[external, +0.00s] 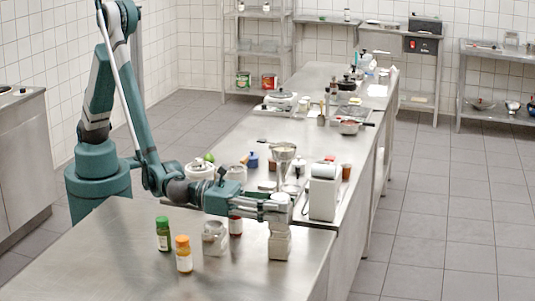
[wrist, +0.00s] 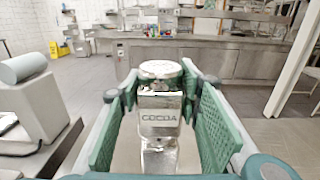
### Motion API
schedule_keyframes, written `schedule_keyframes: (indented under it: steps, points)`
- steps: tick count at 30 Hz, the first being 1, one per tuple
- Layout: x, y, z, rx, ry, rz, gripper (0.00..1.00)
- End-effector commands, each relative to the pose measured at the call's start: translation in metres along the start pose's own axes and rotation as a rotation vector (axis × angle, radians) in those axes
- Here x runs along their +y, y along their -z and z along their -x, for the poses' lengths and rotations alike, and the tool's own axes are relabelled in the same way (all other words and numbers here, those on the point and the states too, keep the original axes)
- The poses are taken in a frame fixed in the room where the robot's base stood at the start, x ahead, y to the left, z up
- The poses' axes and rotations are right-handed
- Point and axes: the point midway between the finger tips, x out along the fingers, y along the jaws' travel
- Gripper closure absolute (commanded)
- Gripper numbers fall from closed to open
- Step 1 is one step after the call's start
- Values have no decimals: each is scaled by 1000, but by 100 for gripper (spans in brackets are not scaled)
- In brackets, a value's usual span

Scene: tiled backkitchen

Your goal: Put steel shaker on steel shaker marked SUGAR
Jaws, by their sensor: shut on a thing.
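My gripper (external: 274,209) is shut on a steel shaker (wrist: 160,117) whose front reads COCOA in the wrist view. It stands upright between the green finger pads. Directly below it is a second steel shaker (external: 280,244), standing on the near steel table; part of it also shows in the wrist view (wrist: 160,156). The held shaker is lined up over this lower one, and I cannot tell whether they touch. The lower one's label is not readable. Another steel shaker (external: 213,244) stands on the table to the left of the stack.
A white appliance (external: 323,197) stands close behind right. The table's right edge is near the lower shaker. The front table surface is clear.

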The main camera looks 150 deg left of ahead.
Motion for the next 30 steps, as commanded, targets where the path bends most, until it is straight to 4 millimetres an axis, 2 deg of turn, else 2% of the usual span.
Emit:
schedule_keyframes:
  steps: [1, 2, 5, 20, 26, 30]
  points:
    - [0, 2, 0, 0, 0, 0, 80]
    - [0, 2, 0, 0, 0, 0, 63]
    - [0, 1, 0, 0, 0, 0, 50]
    - [0, -3, 0, 0, 0, 0, 50]
    - [-1, -3, 19, 0, 1, 0, 50]
    - [-1, -3, 39, 0, 1, 0, 50]
